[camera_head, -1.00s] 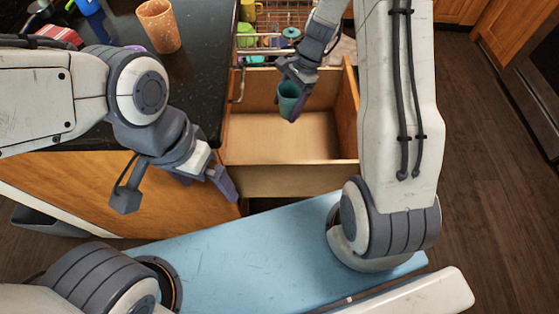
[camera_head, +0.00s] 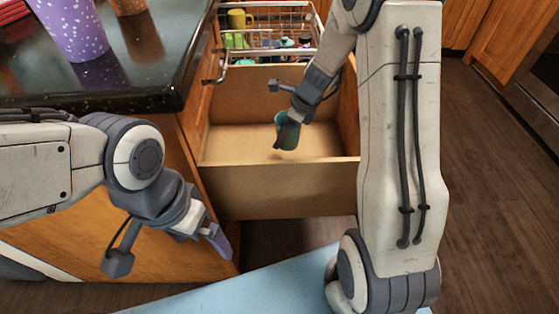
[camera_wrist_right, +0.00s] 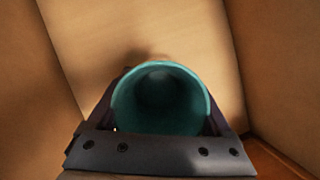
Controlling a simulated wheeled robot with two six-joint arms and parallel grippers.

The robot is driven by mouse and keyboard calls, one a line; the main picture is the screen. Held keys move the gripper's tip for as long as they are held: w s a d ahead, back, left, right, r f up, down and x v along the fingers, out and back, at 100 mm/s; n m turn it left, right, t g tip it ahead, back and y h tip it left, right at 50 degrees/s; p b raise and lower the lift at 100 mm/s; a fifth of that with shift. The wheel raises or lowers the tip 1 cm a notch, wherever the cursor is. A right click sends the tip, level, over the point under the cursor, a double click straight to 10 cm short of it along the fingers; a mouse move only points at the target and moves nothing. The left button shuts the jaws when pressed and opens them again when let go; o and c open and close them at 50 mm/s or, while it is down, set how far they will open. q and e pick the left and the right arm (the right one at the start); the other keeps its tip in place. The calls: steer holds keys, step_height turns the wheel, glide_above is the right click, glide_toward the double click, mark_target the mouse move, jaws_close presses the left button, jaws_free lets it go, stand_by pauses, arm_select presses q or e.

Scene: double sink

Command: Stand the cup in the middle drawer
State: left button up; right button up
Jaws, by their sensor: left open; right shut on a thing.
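A teal cup (camera_head: 287,131) is held by my right gripper (camera_head: 290,122) inside the open wooden drawer (camera_head: 275,185). The cup looks close to upright, slightly tilted in the head view. In the right wrist view the cup (camera_wrist_right: 160,100) shows its open round mouth between the two fingers, with drawer wood around it. I cannot tell whether its base touches the drawer floor. My left gripper (camera_head: 205,235) is open and empty, in front of the cabinet side, left of the drawer and below the counter.
A dark counter (camera_head: 150,75) at the left carries a purple speckled cup (camera_head: 75,25) and an orange cup (camera_head: 128,5). Behind the drawer, a wire rack (camera_head: 265,50) holds several cups, one yellow (camera_head: 238,18). The drawer floor around the held cup is clear.

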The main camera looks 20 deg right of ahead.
mark_target(297, 142)
steer(key=shift+f+b, duration=2.25)
steer(key=shift+f, duration=2)
steer(key=o, duration=1.1)
steer(key=shift+r, duration=0.1)
steer(key=p+v, duration=0.6)
steer(key=v, duration=0.5)
steer(key=shift+w+a, duration=0.1)
steer(key=shift+a, duration=0.05)
steer(key=shift+s+d+r, duration=0.25)
steer(key=shift+r, duration=0.4)
steer(key=shift+f, duration=0.1)
steer(key=b+x, duration=0.6)
steer(key=x, duration=0.7)
steer(key=shift+s+d, duration=0.1)
steer(key=shift+d, duration=0.05)
step_height(297, 142, up, 5)
steer(key=p, duration=0.2)
steer(key=shift+f+p, duration=0.25)
steer(key=shift+p, duration=0.05)
steer(key=shift+f, duration=0.15)
